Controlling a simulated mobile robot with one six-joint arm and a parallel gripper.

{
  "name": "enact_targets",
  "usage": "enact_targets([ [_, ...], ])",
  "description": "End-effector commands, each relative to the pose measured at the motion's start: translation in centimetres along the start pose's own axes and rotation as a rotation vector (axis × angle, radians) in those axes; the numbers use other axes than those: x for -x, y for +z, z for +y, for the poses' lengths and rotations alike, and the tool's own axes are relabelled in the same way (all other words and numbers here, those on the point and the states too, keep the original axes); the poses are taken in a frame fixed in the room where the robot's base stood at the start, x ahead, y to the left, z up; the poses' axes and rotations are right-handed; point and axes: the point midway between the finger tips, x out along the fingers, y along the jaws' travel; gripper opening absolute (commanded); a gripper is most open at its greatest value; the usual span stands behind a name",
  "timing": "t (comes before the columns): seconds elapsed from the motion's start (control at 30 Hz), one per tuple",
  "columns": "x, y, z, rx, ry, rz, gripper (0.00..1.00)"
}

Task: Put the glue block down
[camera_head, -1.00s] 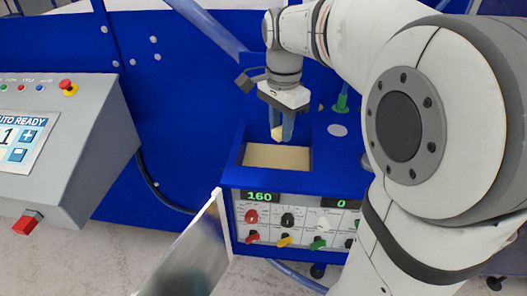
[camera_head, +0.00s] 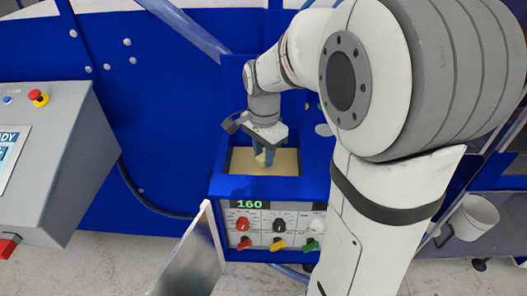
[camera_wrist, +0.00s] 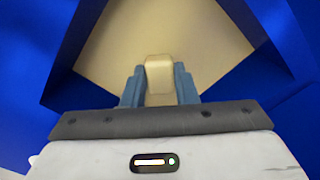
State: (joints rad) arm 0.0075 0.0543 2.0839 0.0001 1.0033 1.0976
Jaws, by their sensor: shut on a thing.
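My gripper (camera_head: 263,158) points down into the square opening of the blue glue tank (camera_head: 312,180). Its blue fingers are shut on a small cream glue block (camera_wrist: 158,75), whose tip also shows between the fingers in the head view (camera_head: 261,158). Pale yellow glue (camera_head: 278,167) fills the bottom of the opening, and it spreads below the block in the wrist view (camera_wrist: 205,40). The block's lower end is close above the glue or touching it; I cannot tell which.
The tank's front panel (camera_head: 262,232) has knobs and a green 160 readout. An open metal door (camera_head: 195,255) stands at its front left. A grey control console (camera_head: 55,160) is at the left. A white bucket (camera_head: 472,216) sits at the right.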

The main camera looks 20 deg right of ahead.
Motion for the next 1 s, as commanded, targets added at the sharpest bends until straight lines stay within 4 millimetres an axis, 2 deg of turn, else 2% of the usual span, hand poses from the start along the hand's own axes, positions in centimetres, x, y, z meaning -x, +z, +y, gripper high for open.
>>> enact_targets([
  [0.7,-1.2,0.1,0.0,0.002,0.0,0.0,0.05],
  [0.73,-1.2,0.1,0.0,0.002,0.0,0.0,0.28],
  [1.0,-1.2,0.1,-0.1,0.002,0.0,0.0,0.48],
])
